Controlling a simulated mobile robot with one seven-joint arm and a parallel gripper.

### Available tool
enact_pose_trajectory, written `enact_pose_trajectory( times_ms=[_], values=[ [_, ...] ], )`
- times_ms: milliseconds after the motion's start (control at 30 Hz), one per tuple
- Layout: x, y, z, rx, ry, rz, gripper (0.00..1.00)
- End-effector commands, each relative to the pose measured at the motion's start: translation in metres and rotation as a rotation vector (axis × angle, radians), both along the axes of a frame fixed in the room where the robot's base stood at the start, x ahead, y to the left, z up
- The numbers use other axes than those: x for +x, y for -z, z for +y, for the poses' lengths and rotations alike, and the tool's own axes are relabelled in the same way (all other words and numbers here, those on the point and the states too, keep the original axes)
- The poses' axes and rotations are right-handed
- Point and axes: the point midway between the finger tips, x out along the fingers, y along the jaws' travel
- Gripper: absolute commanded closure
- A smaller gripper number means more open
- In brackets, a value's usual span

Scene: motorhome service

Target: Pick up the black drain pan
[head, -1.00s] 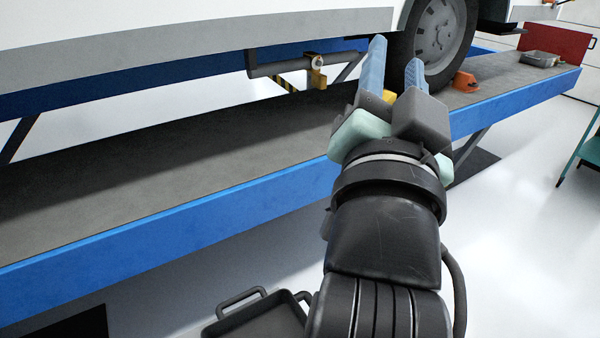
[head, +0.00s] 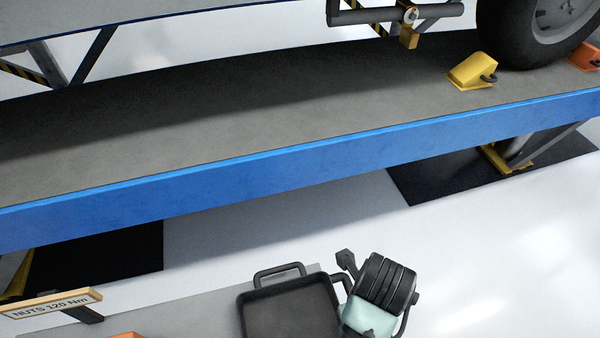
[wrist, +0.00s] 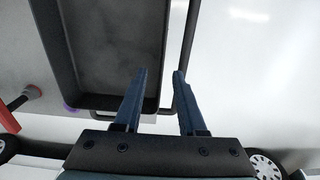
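The black drain pan (head: 290,312) is a rectangular open tray at the bottom middle of the head view, with a bar handle (head: 280,271) on its far side. It lies on a grey surface and its near part is cut off. My gripper (head: 368,318) points down at the pan's right side; its fingertips are hidden there. In the wrist view my gripper (wrist: 160,72) is open, with two blue fingers apart. The left finger overlaps the pan's inside (wrist: 110,45); the right one shows outside its right wall, by a side handle (wrist: 190,40). Contact cannot be told.
A blue-edged lift ramp (head: 250,175) crosses behind the pan, with a yellow chock (head: 472,72) and a wheel (head: 550,30) on it. A small sign (head: 50,304) reading "NUTS 120 Nm" stands left on the grey surface (head: 190,312). Floor on the right is clear.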

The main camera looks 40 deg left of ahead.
Motion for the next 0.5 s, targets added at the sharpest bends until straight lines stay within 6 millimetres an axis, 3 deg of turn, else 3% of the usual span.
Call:
enact_pose_trajectory(
  times_ms=[33, 200, 500],
  values=[
    [-0.001, 0.016, 0.0, 0.0, 0.0, 0.003, 0.6],
    [0.0, 0.043, 0.0, 0.0, -0.002, 0.001, 0.6],
    [0.002, 0.067, 0.0, 0.0, -0.003, -0.003, 0.6]
  ],
)
